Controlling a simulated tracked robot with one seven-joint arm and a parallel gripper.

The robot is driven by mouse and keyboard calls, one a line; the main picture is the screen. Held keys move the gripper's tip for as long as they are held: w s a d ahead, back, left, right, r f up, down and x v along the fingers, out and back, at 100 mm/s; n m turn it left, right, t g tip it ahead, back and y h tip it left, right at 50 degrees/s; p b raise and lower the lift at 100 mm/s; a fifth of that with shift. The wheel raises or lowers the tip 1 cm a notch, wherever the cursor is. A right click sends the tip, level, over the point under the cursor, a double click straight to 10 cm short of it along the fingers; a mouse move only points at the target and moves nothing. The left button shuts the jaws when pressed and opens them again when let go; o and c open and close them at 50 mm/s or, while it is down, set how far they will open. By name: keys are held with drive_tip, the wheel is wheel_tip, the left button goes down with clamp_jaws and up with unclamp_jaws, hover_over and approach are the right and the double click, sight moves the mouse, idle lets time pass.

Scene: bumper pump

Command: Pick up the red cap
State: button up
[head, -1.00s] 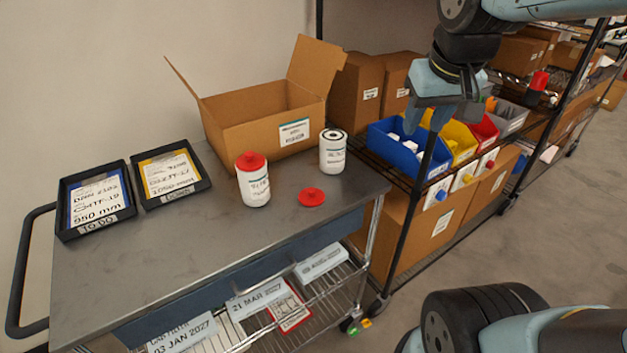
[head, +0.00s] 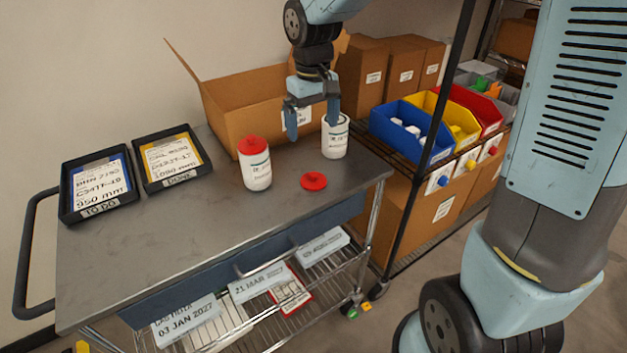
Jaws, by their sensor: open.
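A loose red cap (head: 314,181) lies flat on the grey cart top, near its front right edge. A white canister (head: 256,169) to its left wears a red cap (head: 252,145) on top. A second white canister (head: 334,143) without a red cap stands behind the loose cap, slightly right. My gripper (head: 312,128) is open and empty, fingers pointing down. It is above and behind the loose cap in the picture, and one finger overlaps the uncapped canister's left side. I cannot tell whether they touch.
An open cardboard box (head: 240,115) stands at the back of the cart. Two black trays with cards, To Do (head: 98,210) and Done (head: 181,181), lie at the left. Blue (head: 385,130), yellow and red bins sit on the rack at right. The cart's front middle is clear.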

drive_tip(key=a+f, duration=0.1)
hover_over(313, 173)
drive_tip(key=f, duration=0.5)
drive_tip(key=a+f, duration=0.1)
drive_tip(key=f, duration=0.2)
drive_tip(key=shift+s+d+f, duration=0.1)
drive_tip(key=shift+d+f, duration=0.1)
drive_tip(key=shift+f, duration=0.75)
drive_tip(key=shift+w+d+f, duration=0.1)
drive_tip(key=shift+d+f, duration=0.05)
drive_tip(key=shift+f, duration=0.75)
drive_tip(key=shift+s+d+f, duration=0.1)
drive_tip(key=shift+d+f, duration=0.1)
drive_tip(key=shift+f, duration=0.75)
drive_tip(key=shift+c, duration=0.5)
drive_tip(key=c, duration=1)
drive_tip(key=shift+r, duration=0.15)
